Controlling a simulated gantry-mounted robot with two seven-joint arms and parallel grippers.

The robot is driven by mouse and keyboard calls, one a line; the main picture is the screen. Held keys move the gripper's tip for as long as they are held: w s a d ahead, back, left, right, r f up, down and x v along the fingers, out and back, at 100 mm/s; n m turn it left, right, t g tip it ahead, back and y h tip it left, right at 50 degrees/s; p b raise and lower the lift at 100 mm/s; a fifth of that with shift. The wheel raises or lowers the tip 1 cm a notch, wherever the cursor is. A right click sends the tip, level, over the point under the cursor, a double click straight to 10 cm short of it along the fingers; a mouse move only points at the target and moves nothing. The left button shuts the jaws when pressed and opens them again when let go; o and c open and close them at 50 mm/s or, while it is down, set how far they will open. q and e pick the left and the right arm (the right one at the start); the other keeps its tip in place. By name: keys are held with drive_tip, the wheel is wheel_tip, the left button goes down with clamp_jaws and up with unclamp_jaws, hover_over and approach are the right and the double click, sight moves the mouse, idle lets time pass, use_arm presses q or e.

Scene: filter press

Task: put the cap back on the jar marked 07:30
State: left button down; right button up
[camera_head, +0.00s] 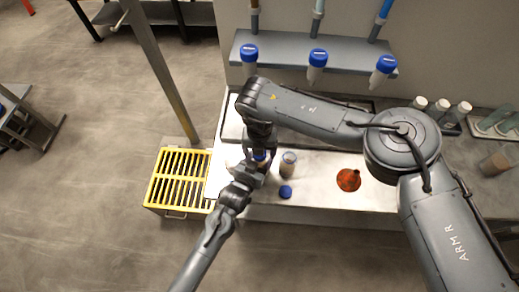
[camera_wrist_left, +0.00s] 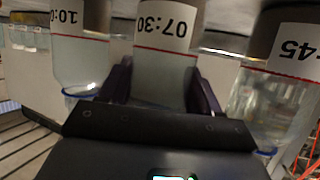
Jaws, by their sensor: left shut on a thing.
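The jar marked 07:30 (camera_wrist_left: 164,62) is clear, with a white label and a red line. In the left wrist view it stands between the two fingers of my left gripper (camera_wrist_left: 162,88), which is shut on it. In the head view my left gripper (camera_head: 255,169) is at the table's left part and mostly hides this jar. A blue cap (camera_head: 260,156) shows right above it, directly under my right gripper (camera_head: 259,146). Whether the right fingers grip this cap, and whether it touches the jar, is too small to tell. Another blue cap (camera_head: 285,191) lies on the table.
An uncapped jar (camera_head: 288,164) stands just right of my grippers. In the wrist view, jars marked 10:0 (camera_wrist_left: 80,55) and 45 (camera_wrist_left: 275,95) flank the held one. An orange funnel (camera_head: 348,180) and a yellow slatted crate (camera_head: 178,180) are nearby. Blue-capped tubes (camera_head: 317,67) hang behind.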

wheel_tip(320, 180, up, 12)
idle(0.8)
use_arm(q)
drive_tip(key=shift+c, duration=0.7)
unclamp_jaws()
drive_tip(key=v, duration=1)
drive_tip(key=shift+s+a+p, duration=0.2)
drive_tip(key=shift+s+p, duration=0.15)
drive_tip(key=shift+p, duration=0.1)
use_arm(e)
drive_tip(key=shift+r, duration=0.45)
use_arm(q)
drive_tip(key=shift+r, duration=0.1)
